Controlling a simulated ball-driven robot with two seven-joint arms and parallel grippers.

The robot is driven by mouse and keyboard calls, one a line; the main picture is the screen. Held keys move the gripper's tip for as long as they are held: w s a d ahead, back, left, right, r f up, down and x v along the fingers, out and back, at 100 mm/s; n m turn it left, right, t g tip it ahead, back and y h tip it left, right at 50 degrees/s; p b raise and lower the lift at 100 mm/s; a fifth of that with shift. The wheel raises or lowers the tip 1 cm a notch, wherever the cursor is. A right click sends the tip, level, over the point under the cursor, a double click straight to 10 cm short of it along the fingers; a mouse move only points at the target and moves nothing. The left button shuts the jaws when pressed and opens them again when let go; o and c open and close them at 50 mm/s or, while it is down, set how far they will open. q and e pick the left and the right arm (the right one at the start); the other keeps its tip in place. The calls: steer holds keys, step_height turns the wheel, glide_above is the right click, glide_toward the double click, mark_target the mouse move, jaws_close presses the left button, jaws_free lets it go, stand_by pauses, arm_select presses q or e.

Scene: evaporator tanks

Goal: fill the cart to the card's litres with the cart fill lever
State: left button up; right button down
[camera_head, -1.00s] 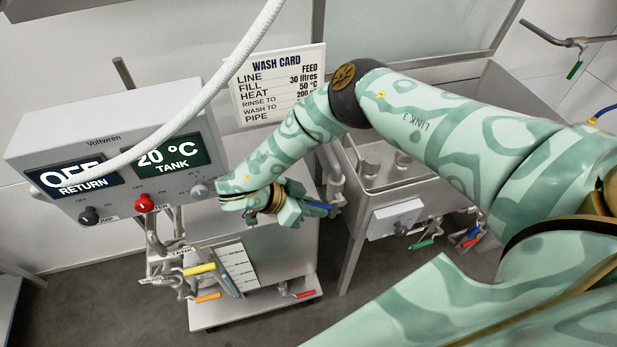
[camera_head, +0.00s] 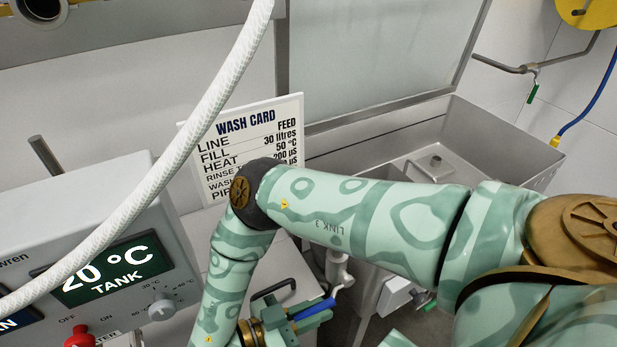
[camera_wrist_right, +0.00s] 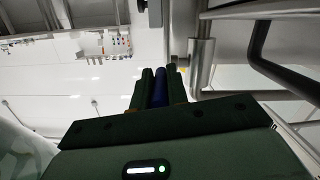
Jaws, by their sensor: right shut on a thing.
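The wash card (camera_head: 246,140) stands behind the cart and reads LINE FEED, FILL 30 litres, HEAT 50 °C; its lower lines are partly covered by my right arm. My right gripper (camera_head: 308,314) is shut on a blue-handled lever (camera_head: 328,303) beside a grey pipe. In the right wrist view, the blue handle (camera_wrist_right: 158,88) lies between the two dark fingers. The cart top (camera_head: 262,268) with a dark bar handle shows behind the gripper. No label on the lever can be read, and the cart's level scale is out of view. My left gripper is not in view.
A grey control box (camera_head: 100,230) at the left shows 20 °C TANK and has a red knob (camera_head: 79,338). A white hose (camera_head: 190,140) crosses in front of it. A steel sink (camera_head: 440,150) stands behind my right arm.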

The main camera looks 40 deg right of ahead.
steer(key=shift+f, duration=0.1)
